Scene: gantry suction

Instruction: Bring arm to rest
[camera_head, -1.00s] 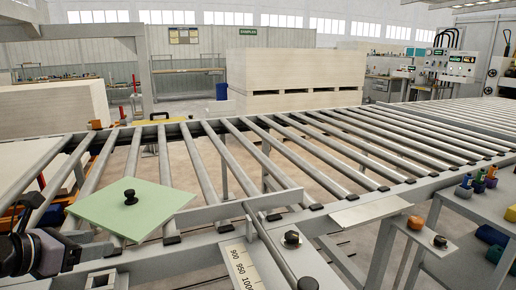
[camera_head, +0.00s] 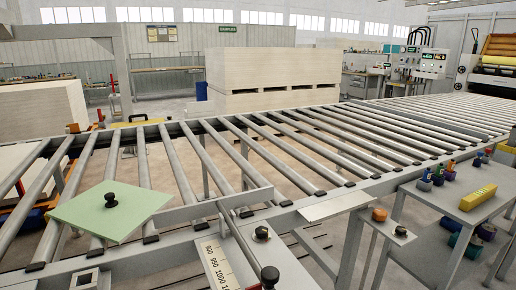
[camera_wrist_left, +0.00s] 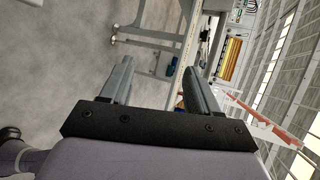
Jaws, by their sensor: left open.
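My left gripper shows in the left wrist view (camera_wrist_left: 158,88), with its two grey fingers apart and nothing between them. It points out over bare grey floor, with the picture strongly tilted. My left arm is not in the head view now, and my right gripper is in neither view. In the head view a pale green square panel (camera_head: 140,206) with a black knob (camera_head: 110,200) lies on the near left of the roller conveyor (camera_head: 170,165). No gripper touches the panel.
A ruler plate (camera_head: 222,268) and black knobs (camera_head: 270,276) sit at the near edge. A grey side table (camera_head: 425,195) at right holds coloured bottles, rolls and a yellow block (camera_head: 478,196). A large stack of pale boards (camera_head: 270,72) stands behind the conveyor. Control boxes (camera_head: 420,62) stand back right.

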